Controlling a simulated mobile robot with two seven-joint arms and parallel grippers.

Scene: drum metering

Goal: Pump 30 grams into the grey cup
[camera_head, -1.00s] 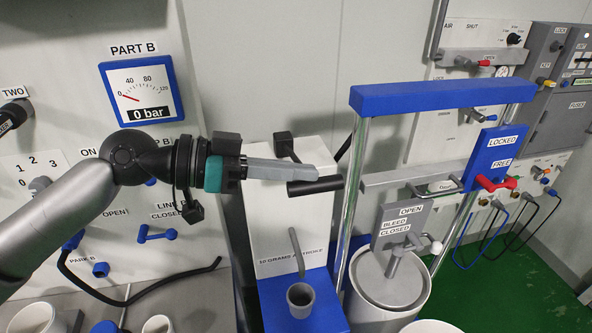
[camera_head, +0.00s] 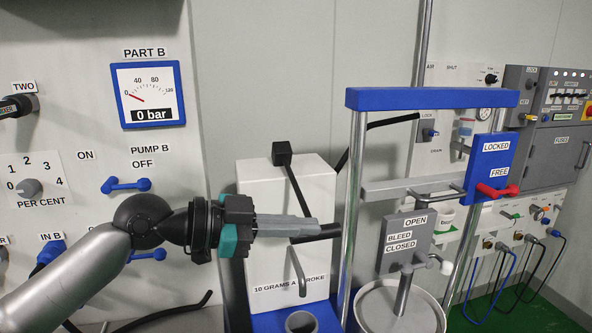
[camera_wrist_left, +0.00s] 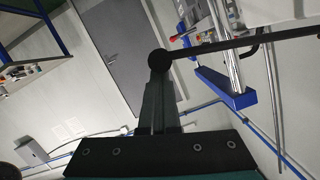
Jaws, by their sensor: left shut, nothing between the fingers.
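The grey cup (camera_head: 300,322) stands below the spout (camera_head: 297,270), cut by the bottom edge of the head view. The white pump box (camera_head: 262,180) behind it is marked 10 grams a stroke. Its black lever (camera_head: 293,188) slopes down from a black block to a black crossways grip (camera_head: 328,233). My left gripper (camera_head: 316,228) is shut with nothing between its fingers, and its tips overlap the grip. In the left wrist view the fingers (camera_wrist_left: 158,95) reach a round black end (camera_wrist_left: 159,61); contact is unclear. My right gripper is not in view.
A blue-topped frame (camera_head: 432,98) with metal posts stands right of the pump, over a white drum (camera_head: 385,310). A red handle (camera_head: 497,190) sits at FREE. The PART B gauge (camera_head: 149,95) reads 0 bar. Blue valve handles (camera_head: 126,185) are behind my left arm.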

